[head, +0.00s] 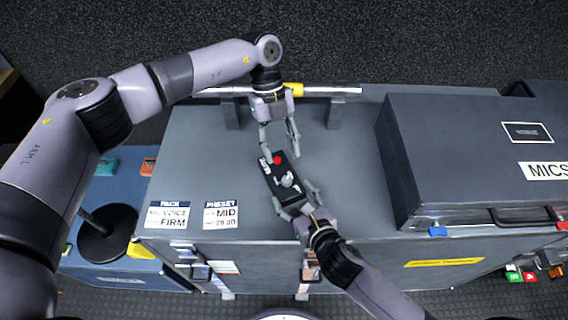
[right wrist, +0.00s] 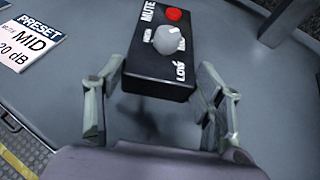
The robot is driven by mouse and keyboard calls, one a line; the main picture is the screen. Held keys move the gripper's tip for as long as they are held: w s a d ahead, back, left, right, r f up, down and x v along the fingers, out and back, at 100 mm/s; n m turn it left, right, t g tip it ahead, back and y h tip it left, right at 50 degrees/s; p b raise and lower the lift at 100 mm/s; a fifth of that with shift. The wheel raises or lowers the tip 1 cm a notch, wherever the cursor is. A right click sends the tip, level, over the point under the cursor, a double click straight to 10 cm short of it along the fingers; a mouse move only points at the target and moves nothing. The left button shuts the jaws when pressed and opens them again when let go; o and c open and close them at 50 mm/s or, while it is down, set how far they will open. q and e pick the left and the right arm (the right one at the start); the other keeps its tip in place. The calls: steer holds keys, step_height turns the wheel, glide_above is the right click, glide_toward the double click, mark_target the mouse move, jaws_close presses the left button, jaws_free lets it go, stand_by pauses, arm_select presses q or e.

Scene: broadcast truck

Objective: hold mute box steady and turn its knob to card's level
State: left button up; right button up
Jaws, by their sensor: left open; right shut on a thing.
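The black mute box (head: 268,181) lies on the grey case top, with a red button (head: 277,160) at its far end. Its light grey knob (head: 287,180) also shows in the right wrist view (right wrist: 168,39), near the LOW label; I cannot tell its setting for certain. The preset card (head: 221,215) reads MID and 20 dB; it shows in the right wrist view too (right wrist: 25,48). My right gripper (head: 299,202) is shut on the near end of the box, one finger on each side. My left gripper (head: 281,153) is open over the far end, around the red button.
A second card (head: 166,215) reading VOICE FIRM lies left of the preset card. A large dark MICS case (head: 470,160) stands to the right. A metal rail (head: 325,91) runs along the back edge.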

arm_select(q)
steer(key=shift+v, duration=2.25)
arm_select(e)
steer(key=o, duration=1.5)
steer(key=shift+c, duration=0.2)
